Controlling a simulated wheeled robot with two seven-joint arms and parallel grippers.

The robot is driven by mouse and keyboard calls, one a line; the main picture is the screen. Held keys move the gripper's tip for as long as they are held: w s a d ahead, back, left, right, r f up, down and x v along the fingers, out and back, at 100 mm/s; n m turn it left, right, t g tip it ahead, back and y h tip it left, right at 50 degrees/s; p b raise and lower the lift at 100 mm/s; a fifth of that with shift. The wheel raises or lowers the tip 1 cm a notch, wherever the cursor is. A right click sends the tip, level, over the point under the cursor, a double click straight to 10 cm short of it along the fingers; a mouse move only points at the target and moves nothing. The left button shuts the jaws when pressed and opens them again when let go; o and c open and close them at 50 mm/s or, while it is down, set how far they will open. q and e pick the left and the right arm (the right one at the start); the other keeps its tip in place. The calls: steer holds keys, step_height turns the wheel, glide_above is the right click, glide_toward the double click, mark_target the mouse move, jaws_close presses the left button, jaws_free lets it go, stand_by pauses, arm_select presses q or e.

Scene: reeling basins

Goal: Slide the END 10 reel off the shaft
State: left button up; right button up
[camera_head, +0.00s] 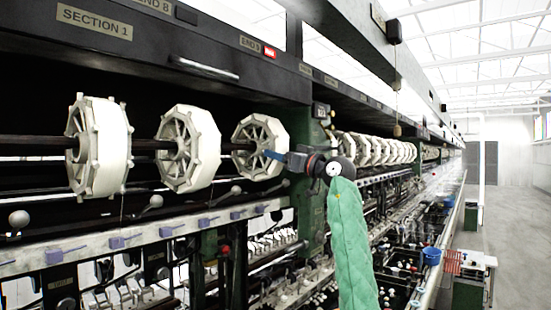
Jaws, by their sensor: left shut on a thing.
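Three white many-sided reels sit in a row on a dark horizontal shaft (145,143) under the machine's black hood. The third reel (247,129), farthest right of the three, is beside the green post. My left gripper (272,155) reaches it from the right, with its blue fingers shut on its right-hand part. The fingers overlap the reel's rim and spokes, so the exact grip point is hard to see. The reel still sits in line with the shaft. No readable END 10 label shows. My right gripper is not in view.
The nearer reels (101,146) and (189,149) hang to the left. The green post (318,125) stands just right of the held reel, with more reels (375,149) beyond. A rail with blue clips (165,231) runs below. The aisle (515,215) at right is clear.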

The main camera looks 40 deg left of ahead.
arm_select(q)
steer(key=w, duration=0.6)
steer(key=shift+w+a+b, duration=0.2)
steer(key=shift+a+b, duration=0.1)
steer(key=shift+a, duration=0.05)
